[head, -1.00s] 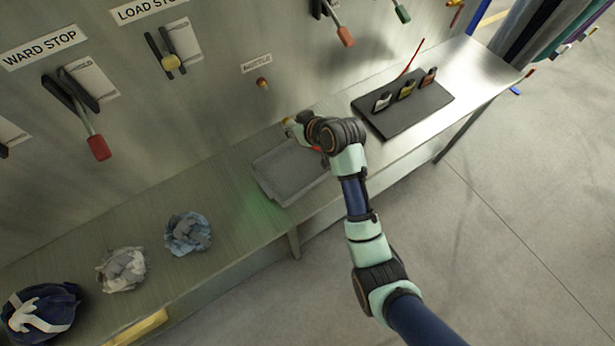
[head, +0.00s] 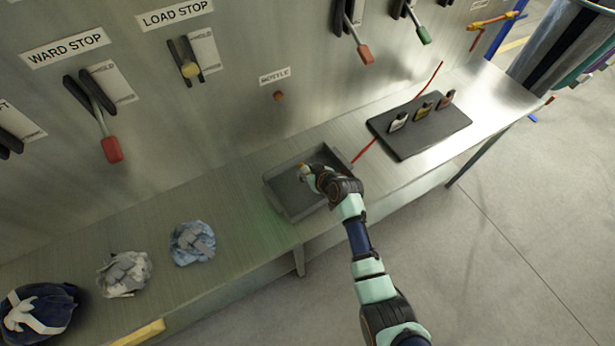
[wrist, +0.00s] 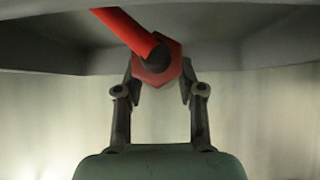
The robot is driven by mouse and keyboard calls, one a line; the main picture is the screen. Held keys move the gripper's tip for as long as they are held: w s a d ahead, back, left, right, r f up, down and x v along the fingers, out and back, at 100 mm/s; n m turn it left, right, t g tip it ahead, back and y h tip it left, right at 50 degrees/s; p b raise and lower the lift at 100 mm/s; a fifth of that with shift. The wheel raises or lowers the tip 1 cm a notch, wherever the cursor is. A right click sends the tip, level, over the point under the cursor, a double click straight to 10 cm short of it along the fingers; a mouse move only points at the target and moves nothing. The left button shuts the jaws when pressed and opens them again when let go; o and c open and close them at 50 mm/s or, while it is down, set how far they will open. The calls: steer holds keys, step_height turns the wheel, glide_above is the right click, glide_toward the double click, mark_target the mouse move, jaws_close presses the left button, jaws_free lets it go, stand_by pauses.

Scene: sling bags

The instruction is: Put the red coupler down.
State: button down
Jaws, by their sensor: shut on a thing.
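The red coupler (wrist: 158,66) is a hexagonal red piece with a dark centre. A red hose (wrist: 125,32) leads from it to the upper left in the wrist view. My gripper (wrist: 158,80) is shut on the coupler, one finger on each side. In the head view my gripper (head: 307,172) is over the shallow grey tray (head: 288,206) on the bench; the coupler is hidden there by my wrist. A grey surface fills the top of the wrist view; I cannot tell whether the coupler touches it.
A dark board (head: 405,147) with several small tagged pieces stands right of the tray. A thin red hose (head: 364,149) shows between them. Crumpled cloths (head: 192,243) and a dark blue bag (head: 40,312) lie to the left. The panel with levers rises behind.

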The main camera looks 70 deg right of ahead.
steer(key=shift+f, duration=1.35)
steer(key=shift+f+b, duration=0.75)
steer(key=c, duration=0.7)
jaws_free()
steer(key=shift+a+f, duration=0.1)
steer(key=shift+r+p, duration=0.4)
steer(key=p+v, duration=0.2)
steer(key=v, duration=1)
steer(key=shift+r+p, duration=0.35)
steer(key=shift+r, duration=0.15)
